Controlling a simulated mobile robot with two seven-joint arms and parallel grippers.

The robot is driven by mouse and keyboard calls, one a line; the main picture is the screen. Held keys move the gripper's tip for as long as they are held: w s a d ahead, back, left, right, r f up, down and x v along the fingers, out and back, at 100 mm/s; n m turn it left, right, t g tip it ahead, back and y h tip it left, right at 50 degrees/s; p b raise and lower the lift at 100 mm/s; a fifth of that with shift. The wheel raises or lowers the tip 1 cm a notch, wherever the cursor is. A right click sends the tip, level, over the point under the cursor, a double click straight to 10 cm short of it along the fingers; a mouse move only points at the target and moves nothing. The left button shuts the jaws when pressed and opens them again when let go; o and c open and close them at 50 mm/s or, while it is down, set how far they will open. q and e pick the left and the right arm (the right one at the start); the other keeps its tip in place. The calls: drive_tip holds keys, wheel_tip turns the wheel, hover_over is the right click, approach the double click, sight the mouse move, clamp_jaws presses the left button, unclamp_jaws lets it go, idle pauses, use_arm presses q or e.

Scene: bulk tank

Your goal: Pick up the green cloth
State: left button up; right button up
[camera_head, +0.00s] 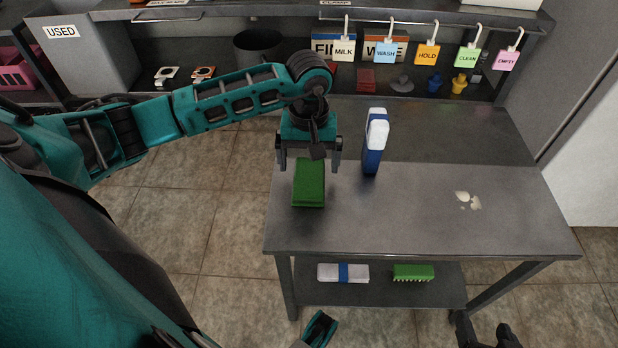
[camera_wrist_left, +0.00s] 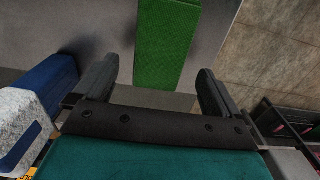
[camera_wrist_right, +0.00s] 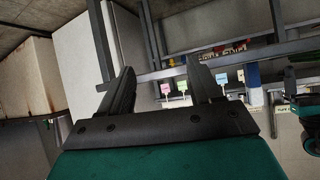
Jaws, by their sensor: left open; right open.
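The green cloth (camera_head: 309,184) is a folded block lying on the left part of the metal table (camera_head: 400,225). My left gripper (camera_head: 308,170) is open above the cloth's far end, with one finger toward each side. In the left wrist view the cloth (camera_wrist_left: 166,40) shows ahead of and between the two open fingers (camera_wrist_left: 155,85), with nothing held. My right gripper (camera_wrist_right: 165,85) is open and empty in its wrist view, away from the cloth. In the head view a teal part of my right arm shows at the bottom edge.
A blue and white bottle-like object (camera_head: 375,140) stands just right of my left gripper. A pale spill (camera_head: 467,200) lies on the table at right. Coloured tags (camera_head: 428,54) hang from the rail behind.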

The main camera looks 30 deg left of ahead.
use_arm(q)
wheel_tip(320, 180, down, 3)
drive_tip(key=shift+r, duration=0.15)
drive_tip(key=c, duration=1.1)
